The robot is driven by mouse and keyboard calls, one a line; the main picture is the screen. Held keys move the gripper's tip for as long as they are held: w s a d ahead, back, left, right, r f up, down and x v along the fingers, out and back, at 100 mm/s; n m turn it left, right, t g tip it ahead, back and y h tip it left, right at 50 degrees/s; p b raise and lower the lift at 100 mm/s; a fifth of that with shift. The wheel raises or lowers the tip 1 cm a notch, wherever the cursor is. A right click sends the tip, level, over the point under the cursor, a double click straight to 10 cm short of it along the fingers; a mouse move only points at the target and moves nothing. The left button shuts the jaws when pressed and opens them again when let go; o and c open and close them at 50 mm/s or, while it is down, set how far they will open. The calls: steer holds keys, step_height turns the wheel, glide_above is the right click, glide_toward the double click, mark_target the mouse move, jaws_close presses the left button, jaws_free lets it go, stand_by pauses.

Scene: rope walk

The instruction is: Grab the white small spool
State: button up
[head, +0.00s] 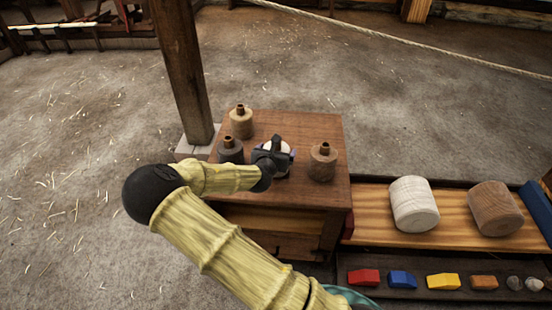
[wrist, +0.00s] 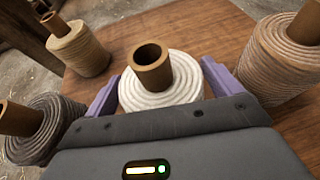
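The white small spool (wrist: 160,94) sits upright on the wooden cabinet top, with a brown tube sticking up from its middle. My gripper (wrist: 160,90) is over it, with one purple finger on each side of the white winding. A narrow gap seems to show beside the winding, so the fingers look open around it; contact is not clear. In the head view, my gripper (head: 274,155) covers most of the white spool (head: 276,146), and only part of its pale top shows.
A tan spool (head: 241,122), a dark grey spool (head: 230,150) and a brown spool (head: 322,162) stand close around on the cabinet (head: 300,125). A wooden post (head: 182,70) rises at its left. Large white (head: 413,203) and brown (head: 495,208) rolls lie on the right bench.

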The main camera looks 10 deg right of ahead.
steer(key=c, duration=0.9)
steer(key=shift+o, duration=0.2)
step_height(320, 180, up, 10)
steer(key=p, duration=0.4)
steer(key=shift+r, duration=0.1)
